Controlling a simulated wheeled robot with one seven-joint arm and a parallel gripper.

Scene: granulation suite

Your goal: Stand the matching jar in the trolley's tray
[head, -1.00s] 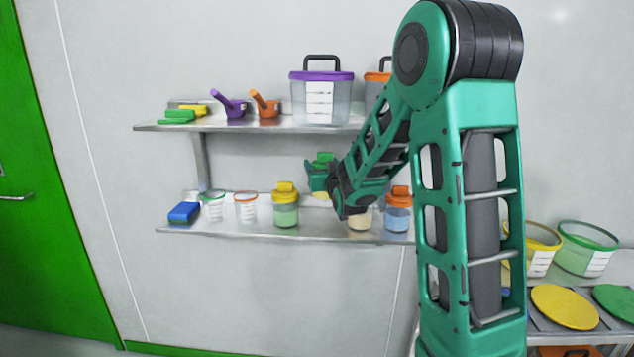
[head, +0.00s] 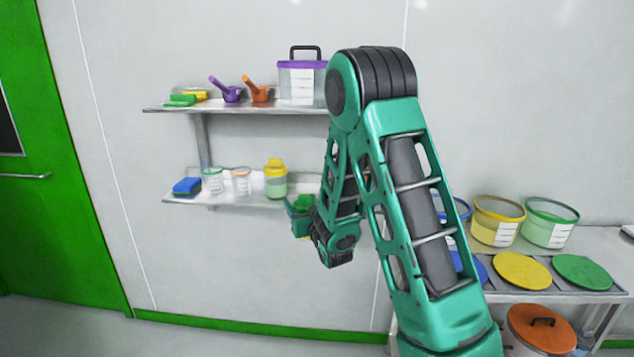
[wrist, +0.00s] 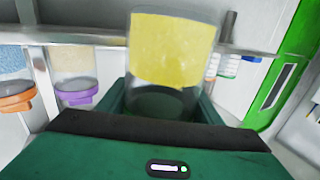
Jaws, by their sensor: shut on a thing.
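My gripper (head: 297,222) is shut on a jar with a green lid (head: 304,202). In the wrist view the held jar (wrist: 172,50) is clear with yellow contents; its lid end is hidden between the fingers. In the head view my arm hides part of it, and it is in front of the lower shelf. A jar with green contents and a yellow lid (head: 276,180) stands on that shelf. A purple-lidded jar (wrist: 74,78) and an orange-lidded jar (wrist: 14,80) show in the wrist view. I cannot identify a trolley's tray in view.
The lower shelf (head: 235,198) also holds clear cups and a blue sponge (head: 187,187). The upper shelf (head: 205,108) carries scoops and a purple-lidded bin (head: 302,82). At right, a metal table (head: 600,240) holds tubs and round lids, with an orange-lidded container (head: 541,327) below.

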